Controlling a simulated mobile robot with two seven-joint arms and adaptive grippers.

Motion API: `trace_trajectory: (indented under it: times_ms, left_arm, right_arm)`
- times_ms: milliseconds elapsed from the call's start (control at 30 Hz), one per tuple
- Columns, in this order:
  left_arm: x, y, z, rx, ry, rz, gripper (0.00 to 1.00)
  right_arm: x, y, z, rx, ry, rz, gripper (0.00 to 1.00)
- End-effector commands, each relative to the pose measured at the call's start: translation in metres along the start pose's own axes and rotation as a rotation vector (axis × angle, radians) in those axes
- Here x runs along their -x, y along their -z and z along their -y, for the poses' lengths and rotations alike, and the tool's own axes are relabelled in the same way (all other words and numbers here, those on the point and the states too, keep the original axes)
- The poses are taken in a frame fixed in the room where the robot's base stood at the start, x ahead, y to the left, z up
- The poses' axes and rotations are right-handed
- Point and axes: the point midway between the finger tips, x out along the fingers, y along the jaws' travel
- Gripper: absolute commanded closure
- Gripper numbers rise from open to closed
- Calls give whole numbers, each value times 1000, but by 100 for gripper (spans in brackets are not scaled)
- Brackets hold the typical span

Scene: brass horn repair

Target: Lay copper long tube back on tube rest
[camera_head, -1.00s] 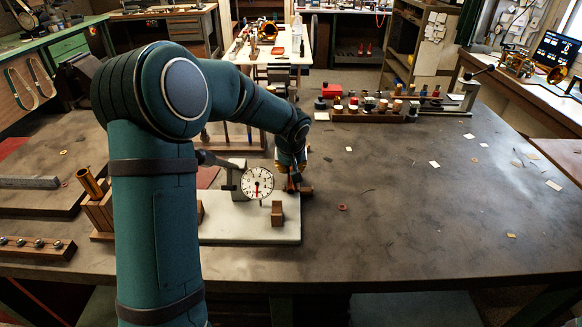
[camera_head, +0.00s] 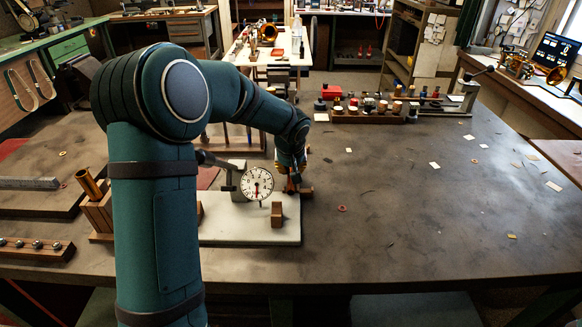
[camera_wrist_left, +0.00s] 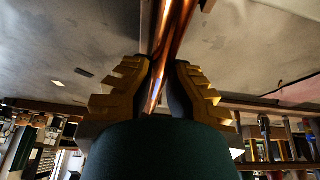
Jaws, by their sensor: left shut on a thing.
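My left gripper (camera_head: 291,182) is low over the table, just behind the right end of a white plate (camera_head: 250,232). In the left wrist view, a shiny copper tube (camera_wrist_left: 172,35) stands between its two stepped fingers (camera_wrist_left: 162,88), which are shut on it. The tube runs up out of that view. In the head view the tube cannot be made out; the arm and gripper cover that spot. I cannot tell whether the tube touches anything below. A brown wooden block (camera_head: 278,214) stands on the plate. A brown wooden piece (camera_head: 306,192) lies beside the fingertips. I cannot tell which is the tube rest.
A dial gauge (camera_head: 257,184) stands on the plate, close left of the gripper. A wooden holder (camera_head: 99,212) with a copper-coloured tube (camera_head: 89,184) stands at the left. A wooden rack with several small items (camera_head: 366,116) is at the back. The table's right side (camera_head: 430,220) is mostly clear.

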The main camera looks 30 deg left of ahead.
Motion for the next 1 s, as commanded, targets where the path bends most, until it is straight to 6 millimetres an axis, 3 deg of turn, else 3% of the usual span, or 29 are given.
trace_trajectory:
  times_ms: [167,200,233,667,1000]
  left_arm:
    - [0,0,0,0,-1,-1,100]
    - [0,0,0,0,-1,-1,72]
    - [0,0,0,0,-1,-1,61]
    - [8,0,0,0,-1,-1,61]
    - [72,1,-1,0,-3,-4,61]
  right_arm:
    - [0,0,0,0,0,0,61]
    - [0,0,0,0,0,0,61]
    - [0,0,0,0,0,0,61]
    - [0,0,0,0,0,0,61]
    - [0,0,0,0,0,0,61]
